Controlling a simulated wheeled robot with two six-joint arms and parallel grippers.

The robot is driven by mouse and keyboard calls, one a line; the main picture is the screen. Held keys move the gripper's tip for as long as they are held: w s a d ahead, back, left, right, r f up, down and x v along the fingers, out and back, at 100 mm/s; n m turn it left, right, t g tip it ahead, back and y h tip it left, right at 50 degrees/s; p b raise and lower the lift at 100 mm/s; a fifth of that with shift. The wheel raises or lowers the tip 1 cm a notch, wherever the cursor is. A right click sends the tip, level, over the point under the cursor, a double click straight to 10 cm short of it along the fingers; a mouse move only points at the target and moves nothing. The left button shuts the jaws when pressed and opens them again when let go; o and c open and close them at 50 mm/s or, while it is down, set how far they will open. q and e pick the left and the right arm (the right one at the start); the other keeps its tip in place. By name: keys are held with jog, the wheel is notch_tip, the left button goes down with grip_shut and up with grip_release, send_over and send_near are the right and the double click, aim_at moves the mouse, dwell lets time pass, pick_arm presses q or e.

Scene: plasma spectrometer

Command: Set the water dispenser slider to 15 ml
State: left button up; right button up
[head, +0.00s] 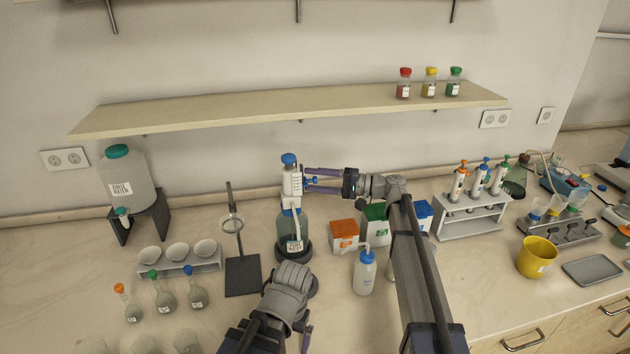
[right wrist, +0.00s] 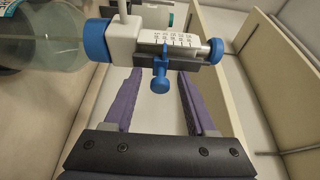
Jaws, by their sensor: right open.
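The water dispenser (head: 291,183) stands upright on its bottle (head: 291,232), with a white body and blue cap. In the right wrist view the dispenser (right wrist: 124,43) appears sideways, with a printed scale whose numbers are too small to read. Its blue slider knob (right wrist: 160,85) sticks out beside the scale. My right gripper (head: 308,181) is open; in the right wrist view its purple fingers (right wrist: 160,76) lie either side of the knob, apart from it. My left gripper (head: 290,340) is low at the front, mostly hidden behind its own wrist.
A ring stand (head: 243,275) is left of the dispenser bottle. Small boxes (head: 344,236) and a wash bottle (head: 365,272) are to its right, near my right arm. A wall shelf (head: 300,112) runs above. A pipette rack (head: 470,220) stands further right.

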jog(key=shift+c, duration=0.4)
grip_shut()
dwell(1.0)
